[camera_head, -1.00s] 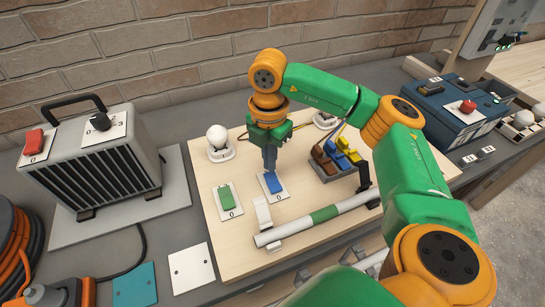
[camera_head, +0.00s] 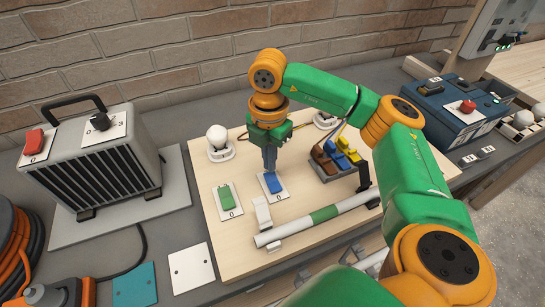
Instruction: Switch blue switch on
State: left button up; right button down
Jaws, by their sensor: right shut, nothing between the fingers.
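The blue switch (camera_head: 273,185) is a small blue rocker on a white plate marked 0, on the light wooden board (camera_head: 225,255). My right gripper (camera_head: 270,168) points straight down, with its shut fingertips at the far end of the blue rocker. I cannot tell whether they touch it. The fingers hide part of the plate behind the rocker. A green switch (camera_head: 226,197) on a similar plate is to the left. My left gripper is not in view.
A white bulb (camera_head: 218,137) stands behind the switches. Brown, blue and yellow levers (camera_head: 337,157) are to the right. A white tube with a green band (camera_head: 325,213) lies in front. A heater (camera_head: 95,165) stands left, against the brick wall side.

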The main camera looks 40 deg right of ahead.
aim_at(270, 174)
jog(key=shift+f+b, duration=0.9)
jog(key=shift+f, duration=0.25)
dwell(0.5)
jog(key=shift+r, duration=0.1)
notch_tip(270, 174, up, 7)
jog(key=p, duration=0.6)
jog(key=shift+r, duration=0.1)
